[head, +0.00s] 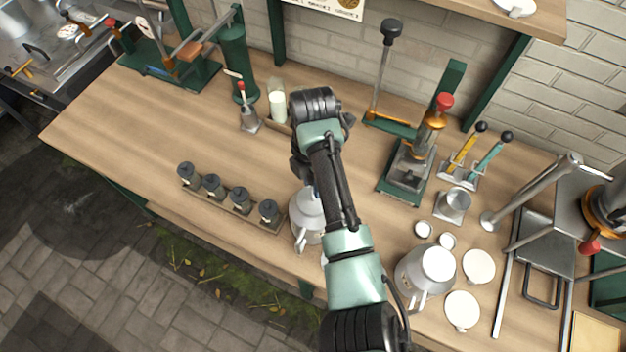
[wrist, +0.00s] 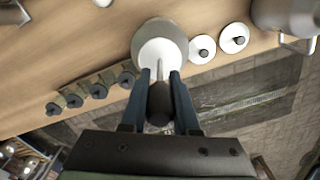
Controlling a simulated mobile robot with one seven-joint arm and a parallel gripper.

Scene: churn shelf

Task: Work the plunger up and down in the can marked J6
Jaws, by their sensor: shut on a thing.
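A metal can (head: 306,212) stands near the front edge of the bench, partly hidden behind my arm in the head view. In the wrist view the can (wrist: 176,30) has a white top or inside (wrist: 165,52), and a thin plunger rod (wrist: 159,70) rises from it. The rod ends in a dark handle (wrist: 159,103). My gripper (wrist: 161,76) is shut on this handle, with one blue-grey finger on each side, above the can. No J6 mark is readable. How deep the plunger sits is hidden.
A rack of several dark-topped jars (head: 212,187) stands left of the can. A second can (head: 428,278) and white discs (head: 478,266) lie to the right. A press (head: 408,170) stands behind.

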